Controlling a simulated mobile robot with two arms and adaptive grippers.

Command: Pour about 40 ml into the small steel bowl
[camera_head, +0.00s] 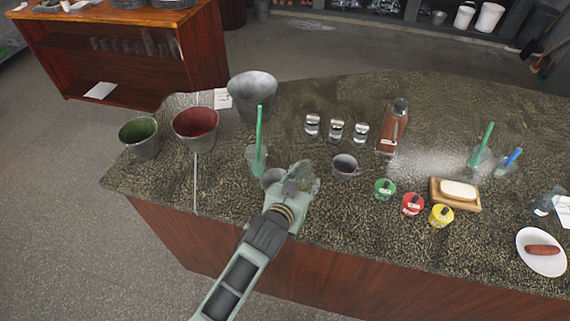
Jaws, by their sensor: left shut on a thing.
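My left gripper (298,182) reaches over the front part of the stone counter. It is shut on a clear container (302,170), which its fingers partly hide. I cannot make out how much liquid is in it. A small grey steel bowl (345,166) stands just right of the gripper, apart from it. A second small grey metal vessel (270,178) is just left of the gripper and partly hidden by it. I cannot tell for sure which one is the named bowl. My right gripper is not in view.
A clear glass with a green stick (257,157) stands close to the left. A large metal bucket (252,94) and red (195,127) and green (139,136) lined buckets are further left. Green (385,187), red (412,204) and yellow (441,215) tubs and a soap-like block stand right.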

